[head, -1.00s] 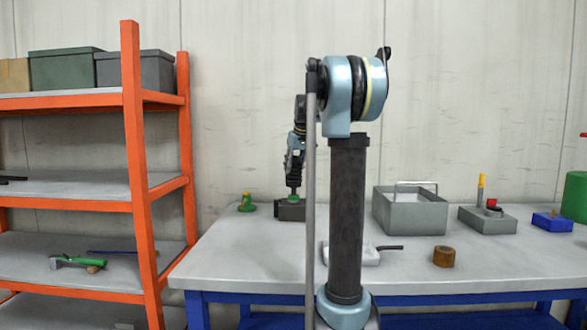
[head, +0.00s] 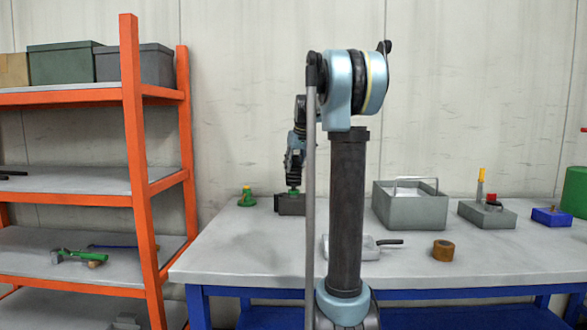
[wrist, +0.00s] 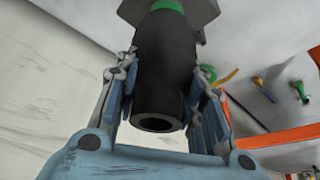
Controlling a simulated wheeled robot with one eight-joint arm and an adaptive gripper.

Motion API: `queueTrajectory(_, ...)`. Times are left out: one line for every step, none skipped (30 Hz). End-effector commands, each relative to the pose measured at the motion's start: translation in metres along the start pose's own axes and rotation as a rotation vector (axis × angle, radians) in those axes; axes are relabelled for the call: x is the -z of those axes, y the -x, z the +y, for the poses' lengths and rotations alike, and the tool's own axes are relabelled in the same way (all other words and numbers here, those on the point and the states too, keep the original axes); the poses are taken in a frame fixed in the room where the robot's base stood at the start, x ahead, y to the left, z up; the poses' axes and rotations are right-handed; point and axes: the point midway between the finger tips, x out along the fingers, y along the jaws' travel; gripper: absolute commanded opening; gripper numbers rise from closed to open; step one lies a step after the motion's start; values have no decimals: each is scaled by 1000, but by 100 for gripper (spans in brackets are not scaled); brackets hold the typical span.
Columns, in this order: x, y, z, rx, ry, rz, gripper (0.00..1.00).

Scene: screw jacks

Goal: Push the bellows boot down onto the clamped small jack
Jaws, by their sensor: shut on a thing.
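The bellows boot (wrist: 166,70) is a black tube in the wrist view. My gripper (wrist: 165,105) is shut on it, with a finger along each side, and its open end faces the camera. At its far end the green top of the small jack (wrist: 167,5) shows, against the grey clamp (wrist: 205,10). In the head view my gripper (head: 293,182) points straight down just above the green jack part (head: 293,191) on the dark grey clamp (head: 290,206). The boot is hard to make out there. How far the boot covers the jack cannot be told.
Another green jack (head: 247,198) stands left of the clamp. An orange shelf (head: 133,150) stands left of the table.

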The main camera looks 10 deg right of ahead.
Motion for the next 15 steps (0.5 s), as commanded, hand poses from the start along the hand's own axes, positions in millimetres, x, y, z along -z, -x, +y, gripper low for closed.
queueTrajectory(0, 0, 0, 0, 0, 0, 10)
queueTrajectory(0, 0, 0, 0, 0, 0, 10)
queueTrajectory(0, 0, 0, 0, 0, 0, 10)
queueTrajectory(0, 0, 0, 0, 0, 0, 10)
queueTrajectory(0, 0, 0, 0, 0, 0, 10)
queueTrajectory(0, 0, 0, 0, 0, 0, 10)
queueTrajectory(0, 0, 0, 0, 0, 0, 10)
queueTrajectory(0, 0, 0, 0, 0, 0, 10)
queueTrajectory(0, 0, 0, 0, 0, 0, 10)
queueTrajectory(0, -1, 0, 0, 0, 0, 10)
queueTrajectory(0, -1, 0, 0, 0, 0, 10)
queueTrajectory(-1, -2, 0, 0, 0, 0, 10)
queueTrajectory(-1, -3, 0, 0, 0, 0, 10)
queueTrajectory(-1, -3, 0, 0, 0, 0, 10)
queueTrajectory(-2, -4, 0, 0, 0, 0, 10)
